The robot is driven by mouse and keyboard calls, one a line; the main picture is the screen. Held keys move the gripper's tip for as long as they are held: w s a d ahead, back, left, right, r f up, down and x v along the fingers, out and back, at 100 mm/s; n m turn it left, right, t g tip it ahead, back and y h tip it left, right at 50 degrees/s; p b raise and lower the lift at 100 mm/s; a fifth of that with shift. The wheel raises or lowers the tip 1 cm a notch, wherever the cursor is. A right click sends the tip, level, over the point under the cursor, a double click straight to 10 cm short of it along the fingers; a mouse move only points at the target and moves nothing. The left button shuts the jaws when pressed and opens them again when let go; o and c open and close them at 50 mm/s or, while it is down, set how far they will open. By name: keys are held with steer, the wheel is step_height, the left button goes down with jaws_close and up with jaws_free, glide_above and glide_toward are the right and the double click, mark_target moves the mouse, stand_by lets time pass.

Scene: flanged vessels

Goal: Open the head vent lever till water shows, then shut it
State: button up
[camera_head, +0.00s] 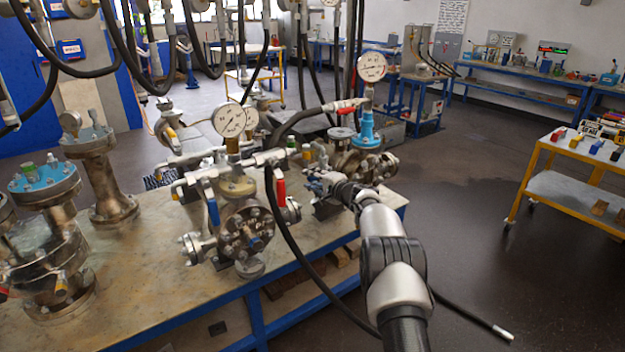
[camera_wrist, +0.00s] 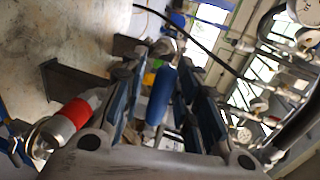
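A small flanged vessel (camera_head: 246,226) stands on the bench with valves on its top. A blue lever (camera_head: 213,212) hangs on its left side and a red lever (camera_head: 280,187) on its right. My gripper (camera_head: 318,181) is just right of the red lever, with the arm reaching in from the lower right. In the wrist view, my gripper (camera_wrist: 163,100) is open, and a blue handle (camera_wrist: 161,97) shows between its fingers with gaps at both sides. A red sleeve (camera_wrist: 75,115) lies left of the fingers. I cannot tell which lever is the head vent. No water shows at the valves.
Gauges (camera_head: 229,120) and a second vessel with a blue neck (camera_head: 367,130) crowd the bench (camera_head: 150,285). Larger flanged vessels (camera_head: 97,165) stand at the left. A black hose (camera_head: 290,235) runs close beside my gripper.

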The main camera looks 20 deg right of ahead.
steer(key=shift+o, duration=0.4)
steer(key=shift+r, duration=0.1)
steer(key=shift+s+d+r, duration=0.1)
steer(key=shift+s+r, duration=0.05)
steer(key=shift+s, duration=0.2)
steer(key=v, duration=1.1)
steer(key=shift+s, duration=0.1)
